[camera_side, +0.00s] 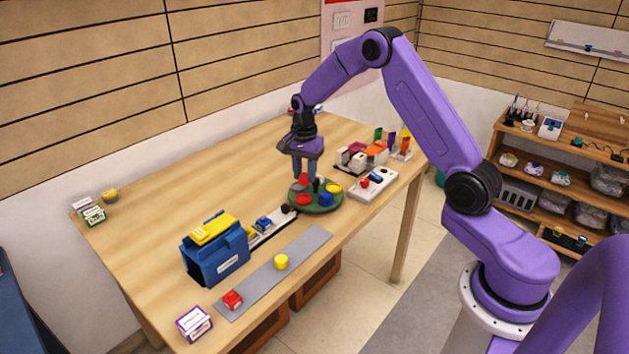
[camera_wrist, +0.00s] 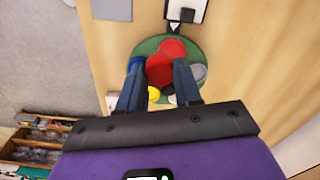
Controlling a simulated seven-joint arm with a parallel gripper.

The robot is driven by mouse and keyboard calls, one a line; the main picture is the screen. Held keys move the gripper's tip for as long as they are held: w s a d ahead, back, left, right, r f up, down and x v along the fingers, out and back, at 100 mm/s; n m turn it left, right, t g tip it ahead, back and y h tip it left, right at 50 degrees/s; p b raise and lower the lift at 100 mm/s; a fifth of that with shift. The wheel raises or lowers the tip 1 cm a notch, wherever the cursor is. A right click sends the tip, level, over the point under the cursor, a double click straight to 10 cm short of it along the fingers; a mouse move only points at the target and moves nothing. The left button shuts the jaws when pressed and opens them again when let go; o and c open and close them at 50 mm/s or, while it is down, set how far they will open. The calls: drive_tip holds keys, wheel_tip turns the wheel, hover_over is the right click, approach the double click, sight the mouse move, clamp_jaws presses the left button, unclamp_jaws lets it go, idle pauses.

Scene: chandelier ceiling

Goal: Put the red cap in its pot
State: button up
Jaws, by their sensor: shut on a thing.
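My gripper (camera_side: 304,179) points down over a round green board (camera_side: 341,200) on the table. Its two fingers are shut on the red cap (camera_side: 303,177), which also shows between the fingertips in the wrist view (camera_wrist: 159,71). A red pot (camera_side: 304,199) stands on the board, close to the held cap. In the wrist view the red pot (camera_wrist: 172,47) is just beyond the cap and partly overlapped by it. The cap appears to be above the board; its exact height is hard to tell.
The board also holds a blue pot (camera_side: 325,199), a yellow one (camera_side: 333,188) and a grey one (camera_wrist: 199,72).

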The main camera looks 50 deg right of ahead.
drive_tip(key=shift+w+d+f, duration=0.3)
drive_tip(key=shift+w+f, duration=0.1)
drive_tip(key=shift+f, duration=0.55)
drive_tip(key=shift+w+d+f, duration=0.25)
drive_tip(key=shift+w+f, duration=0.1)
drive_tip(key=shift+f, duration=0.55)
drive_tip(key=shift+w+d+f, duration=0.3)
drive_tip(key=shift+w+f, duration=0.1)
drive_tip(key=shift+f, duration=0.55)
drive_tip(key=shift+f, duration=1.1)
idle(0.7)
drive_tip(key=o, duration=1.5)
drive_tip(key=shift+r, duration=3.75)
